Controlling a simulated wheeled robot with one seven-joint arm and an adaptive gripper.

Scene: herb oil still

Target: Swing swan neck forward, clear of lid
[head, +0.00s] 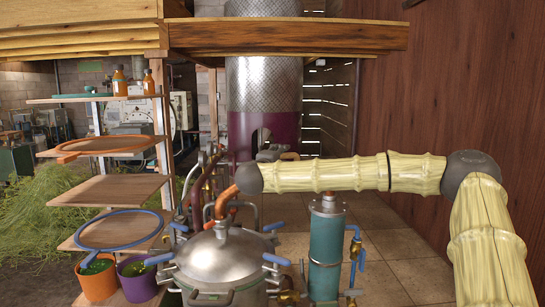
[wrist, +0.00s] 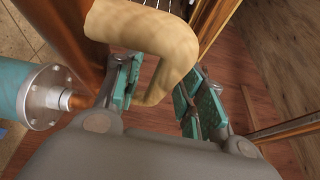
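In the head view the still pot's silvery lid (head: 218,255) is at the bottom centre. The copper swan neck (head: 222,203) stands over its middle and bends up to the right, where my arm hides the rest. The teal condenser (head: 325,255) stands right of the pot, and its flanged end shows in the wrist view (wrist: 30,95). My gripper (wrist: 160,95) is open in the wrist view. A bent tan handle-like piece (wrist: 175,50) passes between its teal-padded fingers, close to the left one; contact is unclear. A coppery brown piece (wrist: 92,40) lies beside it.
Blue clamp knobs (head: 276,260) ring the lid. A wooden shelf rack (head: 110,190) with sieves, bottles and pots stands at the left. A wooden beam (head: 290,37) crosses above, and a brown wall (head: 455,80) closes the right. Tiled floor (head: 410,270) is open right of the condenser.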

